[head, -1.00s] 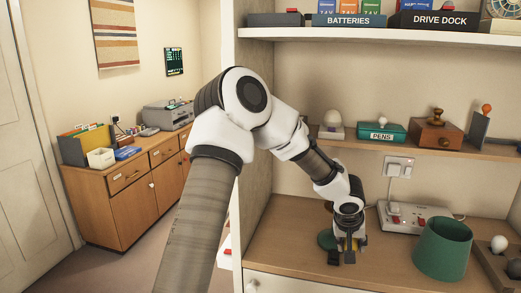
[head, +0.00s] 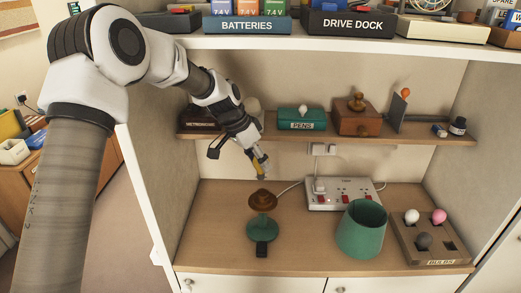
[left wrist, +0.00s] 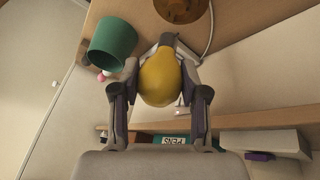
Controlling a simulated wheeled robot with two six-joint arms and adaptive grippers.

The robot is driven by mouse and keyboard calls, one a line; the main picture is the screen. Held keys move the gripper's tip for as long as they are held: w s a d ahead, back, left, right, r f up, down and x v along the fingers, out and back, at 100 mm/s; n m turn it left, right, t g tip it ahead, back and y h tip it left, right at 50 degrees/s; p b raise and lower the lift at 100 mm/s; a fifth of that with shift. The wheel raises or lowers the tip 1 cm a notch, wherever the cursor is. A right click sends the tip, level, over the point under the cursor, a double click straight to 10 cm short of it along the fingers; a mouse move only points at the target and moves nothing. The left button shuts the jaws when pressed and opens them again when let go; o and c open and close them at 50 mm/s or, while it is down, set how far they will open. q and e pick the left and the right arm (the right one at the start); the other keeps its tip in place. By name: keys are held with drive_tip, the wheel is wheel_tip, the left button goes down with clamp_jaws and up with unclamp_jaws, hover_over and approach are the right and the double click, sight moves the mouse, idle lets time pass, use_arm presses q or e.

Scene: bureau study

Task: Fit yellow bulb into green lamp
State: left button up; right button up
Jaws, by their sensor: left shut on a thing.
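My left gripper (head: 259,168) is shut on the yellow bulb (left wrist: 160,80), whose grey cap (left wrist: 168,40) points away from the palm. In the head view the bulb is a small, partly covered yellow patch, held above the desk. Below it stands a brown round lamp part (head: 263,200), also seen in the left wrist view (left wrist: 182,8). Just in front is a green round lamp base (head: 262,229) with a black piece at its front. Whether brown and green parts join is unclear. A green shade (head: 361,230) stands to the right. My right gripper is not in view.
A bulb tray (head: 420,250) with several bulbs is at the right. The mid shelf (head: 360,139) above carries a pens box (head: 302,119) and other objects.

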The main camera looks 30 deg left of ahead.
sight(261, 174)
use_arm(q)
drive_tip(key=f+b, duration=0.1)
drive_tip(key=w+f+b, duration=0.1)
drive_tip(key=f+b, duration=0.1)
drive_tip(key=f, duration=0.1)
drive_tip(key=shift+w+d, duration=0.25)
drive_tip(key=shift+w, duration=0.1)
drive_tip(key=shift+f+b, duration=0.4)
drive_tip(key=shift+b, duration=0.05)
drive_tip(key=shift+s+a+f, duration=0.1)
drive_tip(key=shift+s+f, duration=0.05)
drive_tip(key=shift+s, duration=0.2)
drive_tip(key=shift+w, duration=0.1)
drive_tip(key=shift+s+a, duration=0.1)
drive_tip(key=shift+s, duration=0.1)
drive_tip(key=shift+f+b, duration=1.15)
drive_tip(key=shift+f, duration=0.25)
idle(0.4)
